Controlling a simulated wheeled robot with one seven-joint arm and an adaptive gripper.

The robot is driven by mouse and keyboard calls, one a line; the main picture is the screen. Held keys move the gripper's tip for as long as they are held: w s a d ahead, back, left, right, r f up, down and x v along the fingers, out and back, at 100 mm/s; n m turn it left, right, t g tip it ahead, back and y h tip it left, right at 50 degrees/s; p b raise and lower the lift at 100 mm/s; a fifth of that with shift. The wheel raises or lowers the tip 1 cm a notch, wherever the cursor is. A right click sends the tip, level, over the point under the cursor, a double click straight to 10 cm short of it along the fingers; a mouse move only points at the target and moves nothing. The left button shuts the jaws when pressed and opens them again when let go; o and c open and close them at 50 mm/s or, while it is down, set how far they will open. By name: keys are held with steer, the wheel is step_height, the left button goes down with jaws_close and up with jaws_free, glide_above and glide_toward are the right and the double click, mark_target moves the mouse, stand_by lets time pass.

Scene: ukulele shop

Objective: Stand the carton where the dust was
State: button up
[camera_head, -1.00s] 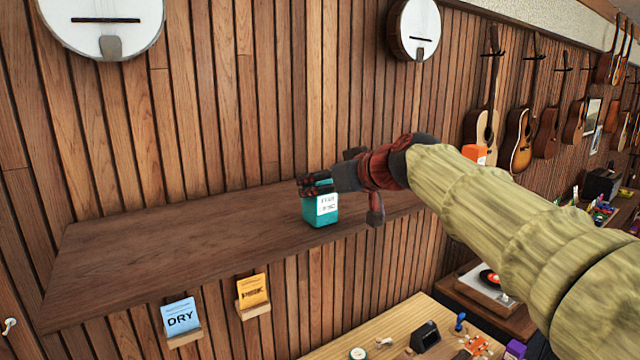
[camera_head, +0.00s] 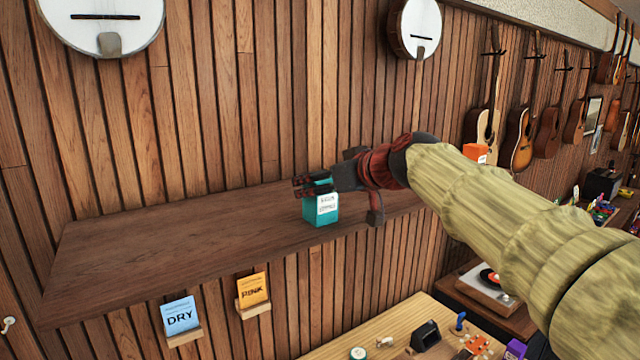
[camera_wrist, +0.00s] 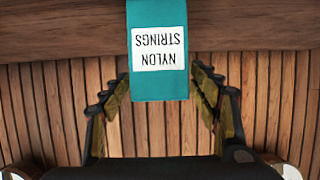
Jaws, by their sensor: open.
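A teal carton (camera_head: 320,209) with a white label stands upright on the wooden shelf (camera_head: 170,240), near its front edge. In the wrist view the carton (camera_wrist: 159,85) reads NYLON STRINGS, upside down. My gripper (camera_head: 308,186) is open at the carton's upper part. In the wrist view its two fingers (camera_wrist: 160,92) are spread to either side of the carton, with a gap visible on each side. No dust shows on the visible shelf. My arm hides part of the shelf's right end.
An orange box (camera_head: 475,153) shows behind my arm at the right. A blue DRY card (camera_head: 180,317) and a yellow PINK card (camera_head: 253,290) sit on small ledges below the shelf. The shelf's left part is bare. A workbench (camera_head: 345,335) with small items lies below.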

steer(key=shift+s+d+r, duration=0.2)
steer(key=shift+s+r, duration=0.05)
steer(key=shift+r, duration=0.1)
steer(key=b+v, duration=0.1)
steer(key=v, duration=1)
steer(key=shift+s+b, duration=0.15)
steer(key=shift+b, duration=0.25)
steer(key=shift+d+f, duration=0.15)
steer(key=s+d+f+m+g+h, duration=0.2)
steer(key=s+d+f, duration=0.2)
steer(key=s+f, duration=0.5)
steer(key=s+d+f+m+g+h, duration=0.1)
steer(key=s+d+f+m+h, duration=0.1)
steer(key=s+f, duration=0.8)
steer(key=s+d+f+m+g+h, duration=0.2)
steer(key=s+d+f, duration=0.5)
steer(key=f, duration=1.1)
steer(key=s+h, duration=0.1)
steer(key=s, duration=0.2)
steer(key=shift+m+g, duration=0.3)
steer(key=shift+m, duration=0.1)
steer(key=shift+d+f, duration=0.1)
steer(key=shift+f, duration=0.05)
step_height(320, 180, down, 13)
steer(key=b, duration=1.3)
steer(key=shift+w, duration=0.1)
